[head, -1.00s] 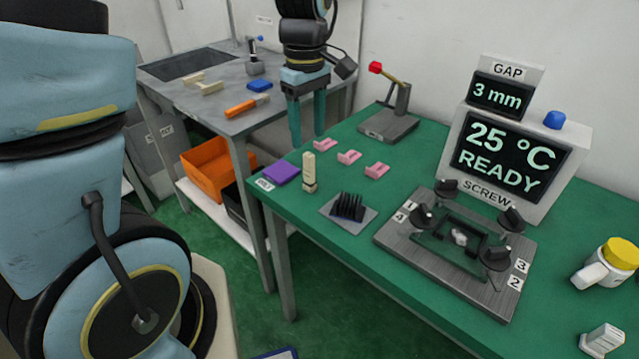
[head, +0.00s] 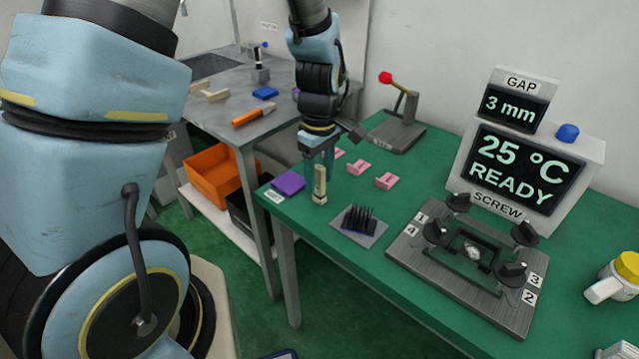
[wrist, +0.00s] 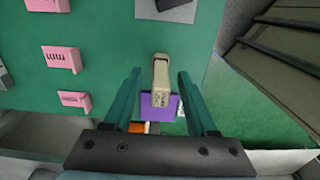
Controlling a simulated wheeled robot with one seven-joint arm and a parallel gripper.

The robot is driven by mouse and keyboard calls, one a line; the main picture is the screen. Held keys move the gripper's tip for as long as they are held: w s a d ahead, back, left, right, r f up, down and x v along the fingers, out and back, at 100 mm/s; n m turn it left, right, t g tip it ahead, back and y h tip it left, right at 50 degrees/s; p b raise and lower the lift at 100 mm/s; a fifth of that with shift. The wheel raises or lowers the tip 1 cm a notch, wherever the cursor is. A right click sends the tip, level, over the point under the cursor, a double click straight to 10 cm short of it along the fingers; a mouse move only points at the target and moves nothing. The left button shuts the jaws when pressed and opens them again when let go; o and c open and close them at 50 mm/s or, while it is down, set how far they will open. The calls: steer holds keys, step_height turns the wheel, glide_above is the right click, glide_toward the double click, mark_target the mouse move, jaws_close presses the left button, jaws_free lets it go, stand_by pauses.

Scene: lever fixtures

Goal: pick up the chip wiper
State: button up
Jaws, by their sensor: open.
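An upright beige block (head: 320,188), which I take to be the chip wiper, stands near the left corner of the green table, beside a flat purple piece (head: 288,184). My gripper (head: 319,162) is open and points down close over the beige block. In the wrist view the beige block (wrist: 160,82) lies between the two teal fingers of my gripper (wrist: 160,76), with a gap on each side. The purple piece (wrist: 159,106) shows past it. In the head view the fingers stand partly behind the block's top.
Several pink pieces (head: 358,167) lie close behind my gripper. A grey plate with black bristles (head: 360,219) is to the right. Farther right are a clamp fixture (head: 470,255) and a display (head: 520,165). A lever stand (head: 400,125) is at the back.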

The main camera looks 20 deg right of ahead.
steer(key=shift+f, duration=0.5)
jaws_close()
